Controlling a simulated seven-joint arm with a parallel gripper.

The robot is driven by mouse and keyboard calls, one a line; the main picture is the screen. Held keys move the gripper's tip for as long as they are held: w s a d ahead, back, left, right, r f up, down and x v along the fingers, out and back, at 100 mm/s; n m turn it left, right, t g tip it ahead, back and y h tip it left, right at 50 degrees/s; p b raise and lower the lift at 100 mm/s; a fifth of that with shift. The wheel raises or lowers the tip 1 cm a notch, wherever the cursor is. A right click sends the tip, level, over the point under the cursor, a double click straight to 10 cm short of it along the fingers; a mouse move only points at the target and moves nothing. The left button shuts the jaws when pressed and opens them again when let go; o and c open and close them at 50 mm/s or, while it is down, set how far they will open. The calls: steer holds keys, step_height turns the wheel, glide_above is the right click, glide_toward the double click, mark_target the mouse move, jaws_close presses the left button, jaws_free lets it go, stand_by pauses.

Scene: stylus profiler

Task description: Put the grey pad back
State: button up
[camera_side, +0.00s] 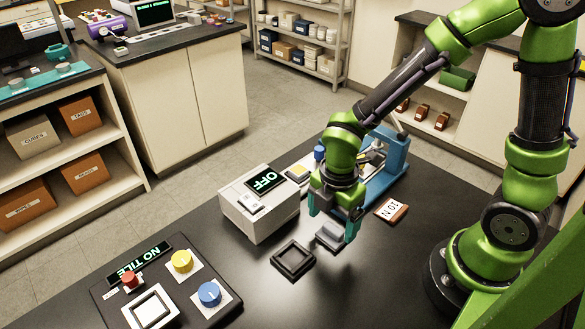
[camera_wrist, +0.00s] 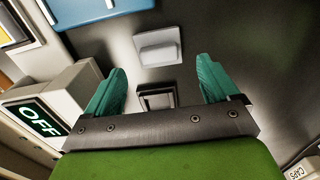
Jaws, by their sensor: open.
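The grey pad (camera_side: 332,236) is a small block with a raised ridge on top. In the side view it appears just below my gripper (camera_side: 333,218), on or close to the black bench. In the wrist view the pad (camera_wrist: 158,48) shows beyond the green fingertips, centred between them. My gripper (camera_wrist: 161,72) is open, its fingers apart with nothing between them. A square black holder (camera_side: 293,260) with a raised rim lies empty on the bench, left of the pad. The holder (camera_wrist: 156,97) is partly hidden by my gripper in the wrist view.
A white box (camera_side: 258,206) with an OFF display stands left of my gripper. A blue instrument (camera_side: 393,158) stands behind. A control panel (camera_side: 168,296) reading NO TILE has red, yellow and blue knobs. A small card (camera_side: 391,210) lies right.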

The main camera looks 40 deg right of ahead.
step_height(320, 180, up, 8)
steer(key=f, duration=0.1)
step_height(320, 180, up, 8)
steer(key=m+t, duration=0.4)
steer(key=m, duration=0.7)
glide_above(331, 230)
steer(key=d, duration=0.4)
steer(key=s+d+r+m+t+y, duration=0.2)
steer(key=r+m, duration=0.3)
steer(key=m, duration=0.6)
steer(key=shift+s+d+t, duration=0.45)
steer(key=shift+s+t, duration=0.05)
steer(key=shift+t, duration=0.1)
